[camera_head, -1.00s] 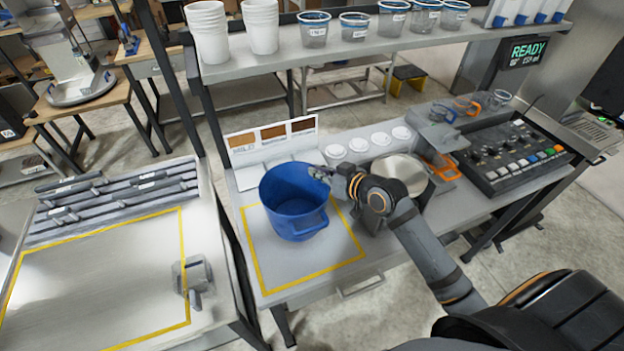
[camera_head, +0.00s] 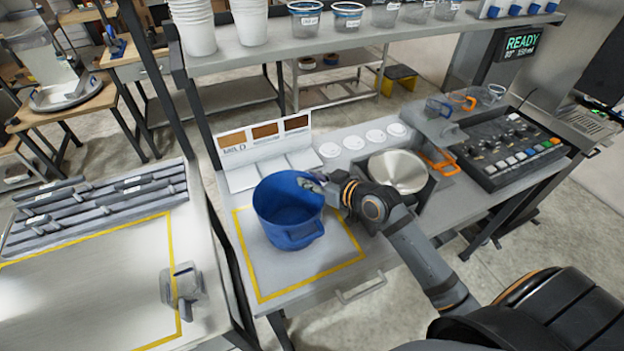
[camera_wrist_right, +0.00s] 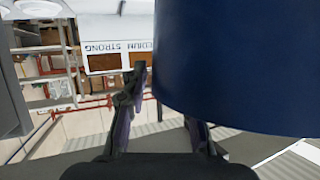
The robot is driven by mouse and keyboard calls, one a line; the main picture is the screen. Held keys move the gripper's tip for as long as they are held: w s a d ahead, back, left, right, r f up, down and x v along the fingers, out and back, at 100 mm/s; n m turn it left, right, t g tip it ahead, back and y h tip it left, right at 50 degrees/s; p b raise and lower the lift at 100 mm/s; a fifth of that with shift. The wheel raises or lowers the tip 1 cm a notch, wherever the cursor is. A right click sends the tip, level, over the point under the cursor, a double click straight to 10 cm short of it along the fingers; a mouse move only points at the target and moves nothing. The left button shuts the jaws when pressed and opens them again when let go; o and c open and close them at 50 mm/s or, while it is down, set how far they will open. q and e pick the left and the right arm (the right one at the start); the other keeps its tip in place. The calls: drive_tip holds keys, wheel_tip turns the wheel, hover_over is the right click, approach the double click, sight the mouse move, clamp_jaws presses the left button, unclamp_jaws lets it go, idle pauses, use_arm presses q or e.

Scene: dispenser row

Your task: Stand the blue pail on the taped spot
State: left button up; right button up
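The blue pail (camera_head: 290,215) stands upright on the light bench, inside the yellow-taped square (camera_head: 305,287), nearer its back edge. Its front handle faces lower right. My right gripper (camera_head: 316,182) is at the pail's right rim. In the right wrist view the pail (camera_wrist_right: 240,65) fills the upper right; one finger shows beside its wall and the other runs behind it. The fingers lean together and appear shut on the wall, though the contact itself is hidden. I cannot tell whether the base presses fully on the bench. My left gripper is not in view.
Behind the pail are a sample card (camera_head: 265,140) and several white round lids. A metal bowl (camera_head: 398,172) and a control panel (camera_head: 510,150) stand to the right. A shelf (camera_head: 360,42) with cups hangs above. The left table (camera_head: 75,300) holds a grey handled object (camera_head: 182,287).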

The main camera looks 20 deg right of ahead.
drive_tip(key=shift+s+d+r, duration=0.1)
drive_tip(key=shift+s+r, duration=0.1)
drive_tip(key=shift+r, duration=0.1)
drive_tip(key=p+v, duration=1)
drive_tip(key=v, duration=0.1)
drive_tip(key=shift+s+p, duration=0.3)
drive_tip(key=shift+d, duration=0.1)
